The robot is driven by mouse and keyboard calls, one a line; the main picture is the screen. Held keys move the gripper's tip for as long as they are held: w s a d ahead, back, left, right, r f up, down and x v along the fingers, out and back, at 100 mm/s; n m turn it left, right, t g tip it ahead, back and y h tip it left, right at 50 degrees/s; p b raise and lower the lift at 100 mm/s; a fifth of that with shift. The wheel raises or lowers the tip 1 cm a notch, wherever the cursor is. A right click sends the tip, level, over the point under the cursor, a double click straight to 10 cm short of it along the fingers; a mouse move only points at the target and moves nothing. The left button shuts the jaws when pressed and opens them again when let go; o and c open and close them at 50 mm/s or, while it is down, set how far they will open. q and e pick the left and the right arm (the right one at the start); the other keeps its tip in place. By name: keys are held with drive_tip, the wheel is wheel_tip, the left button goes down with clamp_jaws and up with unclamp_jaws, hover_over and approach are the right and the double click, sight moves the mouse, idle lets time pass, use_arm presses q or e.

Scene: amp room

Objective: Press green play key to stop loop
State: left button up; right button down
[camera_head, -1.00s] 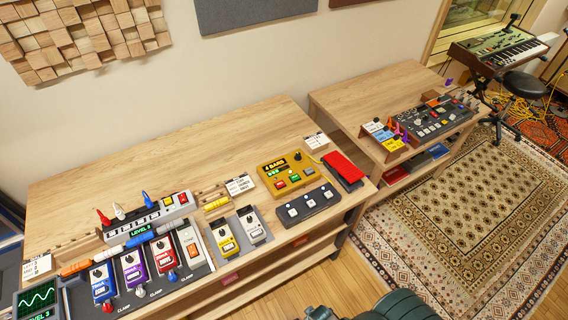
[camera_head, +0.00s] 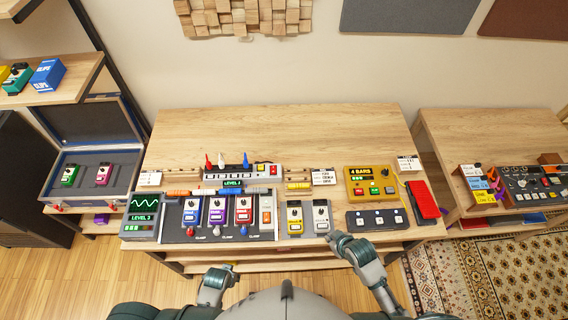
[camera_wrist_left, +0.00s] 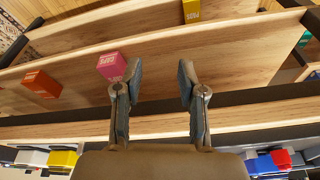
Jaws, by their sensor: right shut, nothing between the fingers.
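The yellow looper box (camera_head: 370,183) stands at the right part of the middle bench; its display reads "4 BARS". Its green key (camera_head: 374,190) is on the front part of the box, beside a red key (camera_head: 389,190). My right gripper (camera_head: 336,239) is shut and empty at the bench's front edge. It is nearer to me than the looper and to its left, apart from the green key. My left gripper shows low in the head view (camera_head: 220,268), in front of the bench. In the left wrist view its fingers (camera_wrist_left: 157,75) are apart with nothing between them.
A dark three-button footswitch (camera_head: 376,219) sits directly in front of the looper, with a red pedal (camera_head: 423,200) to the right. Yellow and white pedals (camera_head: 307,218) stand to the left. The bench top (camera_head: 290,130) behind is clear. A pink box (camera_wrist_left: 112,66) lies on a lower shelf.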

sight(375, 191)
use_arm(q)
drive_tip(key=s+f+g, duration=0.1)
drive_tip(key=s+f, duration=0.3)
drive_tip(key=f, duration=0.4)
drive_tip(key=s+f, duration=0.3)
drive_tip(key=f, duration=0.5)
use_arm(e)
drive_tip(key=w+d+n+t+y, duration=0.1)
drive_tip(key=w+d+n, duration=0.35)
drive_tip(key=w, duration=0.75)
use_arm(q)
drive_tip(key=s+a+f, duration=0.3)
drive_tip(key=s+f, duration=0.5)
drive_tip(key=s, duration=0.5)
drive_tip(key=shift+f+g, duration=0.2)
drive_tip(key=shift+g, duration=0.2)
use_arm(e)
drive_tip(key=w+d+r+t, duration=0.1)
drive_tip(key=w+d+r, duration=0.1)
drive_tip(key=w+d, duration=0.3)
drive_tip(key=w+d+r+t+h, duration=0.1)
drive_tip(key=w+d+r, duration=0.2)
drive_tip(key=d, duration=0.9)
drive_tip(key=w, duration=0.3)
drive_tip(key=shift+w, duration=0.15)
drive_tip(key=shift+f, duration=0.1)
